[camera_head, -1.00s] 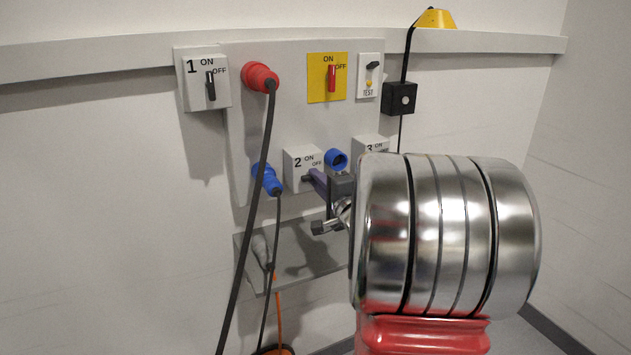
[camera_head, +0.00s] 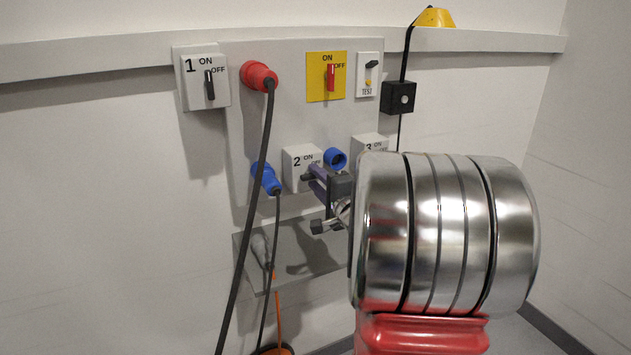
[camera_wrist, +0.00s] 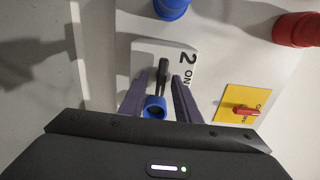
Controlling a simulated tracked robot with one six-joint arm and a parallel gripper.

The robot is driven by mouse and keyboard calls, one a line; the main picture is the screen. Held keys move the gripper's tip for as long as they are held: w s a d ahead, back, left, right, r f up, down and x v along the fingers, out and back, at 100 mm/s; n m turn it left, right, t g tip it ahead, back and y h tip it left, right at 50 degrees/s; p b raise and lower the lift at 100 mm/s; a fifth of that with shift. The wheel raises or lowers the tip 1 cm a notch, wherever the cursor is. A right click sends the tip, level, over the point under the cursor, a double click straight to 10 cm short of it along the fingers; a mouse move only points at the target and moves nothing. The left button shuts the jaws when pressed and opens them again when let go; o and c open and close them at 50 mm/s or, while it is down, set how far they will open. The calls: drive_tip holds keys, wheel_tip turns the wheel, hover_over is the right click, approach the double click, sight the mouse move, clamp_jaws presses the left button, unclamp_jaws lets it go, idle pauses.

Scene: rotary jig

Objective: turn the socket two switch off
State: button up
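The socket two switch box (camera_head: 293,168) is a light box marked 2, ON and OFF on the lower middle of the wall panel; it also shows in the wrist view (camera_wrist: 188,51). Its dark handle (camera_wrist: 163,75) lies between my gripper's two purple fingers in the wrist view and looks roughly sideways on the panel. My gripper (camera_head: 312,172) is at the box's right side in the head view, partly covering the OFF label. In the wrist view my gripper (camera_wrist: 160,78) is open, its fingers apart on either side of the handle. Contact cannot be told.
A blue socket (camera_head: 335,159) sits right of the box, close to my fingers. A blue plug (camera_head: 266,179) and a red plug (camera_head: 260,77) with hanging cables are to the left. Socket three's box (camera_head: 368,147) is partly hidden by my arm. A yellow switch plate (camera_head: 326,91) is above.

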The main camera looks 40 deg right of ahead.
drive_tip(key=v, duration=1.4)
drive_tip(key=shift+w+d, duration=0.1)
drive_tip(key=w+a+f+n+g, duration=0.1)
drive_tip(key=a+f+n+g, duration=0.1)
drive_tip(key=a+n+g, duration=0.35)
drive_tip(key=w+a+f+n+g, duration=0.1)
drive_tip(key=a+f+n+g, duration=0.1)
drive_tip(key=a+n, duration=0.65)
drive_tip(key=s+a+f+n+g+y, duration=0.2)
drive_tip(key=s+a, duration=0.4)
drive_tip(key=a, duration=0.4)
drive_tip(key=s+a+f+n+g+y, duration=0.2)
drive_tip(key=s+a+n, duration=0.3)
drive_tip(key=a, duration=0.5)
drive_tip(key=shift+s+a+y, duration=0.15)
drive_tip(key=shift+s+y, duration=0.45)
drive_tip(key=shift+s, duration=0.3)
